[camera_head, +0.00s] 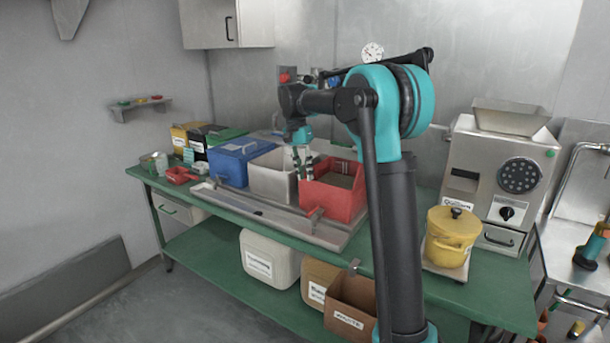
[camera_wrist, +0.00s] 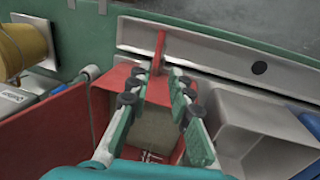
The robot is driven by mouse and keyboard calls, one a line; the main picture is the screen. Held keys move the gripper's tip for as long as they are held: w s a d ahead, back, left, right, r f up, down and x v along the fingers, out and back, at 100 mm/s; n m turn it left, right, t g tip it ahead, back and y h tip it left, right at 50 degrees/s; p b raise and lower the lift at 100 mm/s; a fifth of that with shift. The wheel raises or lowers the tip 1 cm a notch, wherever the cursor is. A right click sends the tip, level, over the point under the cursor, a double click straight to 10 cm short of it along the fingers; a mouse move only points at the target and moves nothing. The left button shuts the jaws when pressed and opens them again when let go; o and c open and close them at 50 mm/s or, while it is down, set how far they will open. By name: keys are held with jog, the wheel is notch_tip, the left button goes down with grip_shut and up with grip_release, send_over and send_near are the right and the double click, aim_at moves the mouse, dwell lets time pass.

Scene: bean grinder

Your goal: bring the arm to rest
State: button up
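My arm reaches up and over the green workbench in the head view. My gripper (camera_head: 303,170) points down beside the left side of the red bin (camera_head: 332,205), where it meets the metal bin (camera_head: 270,178). In the wrist view the gripper's two fingers (camera_wrist: 160,75) stand apart with a clear gap and nothing between them. The red bin's wall (camera_wrist: 45,135) and the metal bin (camera_wrist: 260,130) show behind and beside them. The exact height of the fingertips over the bin rims cannot be told.
A blue box (camera_head: 232,165) stands left of the metal bin. The grinder machine (camera_head: 503,175) and a lidded yellow pot (camera_head: 450,240) stand on the right of the green bench (camera_head: 490,295). A small red scoop (camera_head: 177,175) lies at the far left. Labelled containers sit on the lower shelf.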

jog(key=shift+d, duration=0.1)
jog(key=s+d+f+n+t, duration=0.2)
jog(key=s+d+f, duration=0.2)
jog(key=s+f, duration=0.3)
jog(key=s+d+f+n+t+y, duration=0.1)
jog(key=s+d+f+n, duration=0.2)
jog(key=s+f, duration=0.5)
jog(key=s+d+f+n+t, duration=0.2)
jog(key=s+d+f, duration=0.3)
jog(key=s, duration=1.2)
notch_tip(320, 180, down, 2)
jog(key=shift+s+d+f+t+y, duration=0.2)
jog(key=shift+d+t+y, duration=0.1)
jog(key=shift+d+y, duration=0.1)
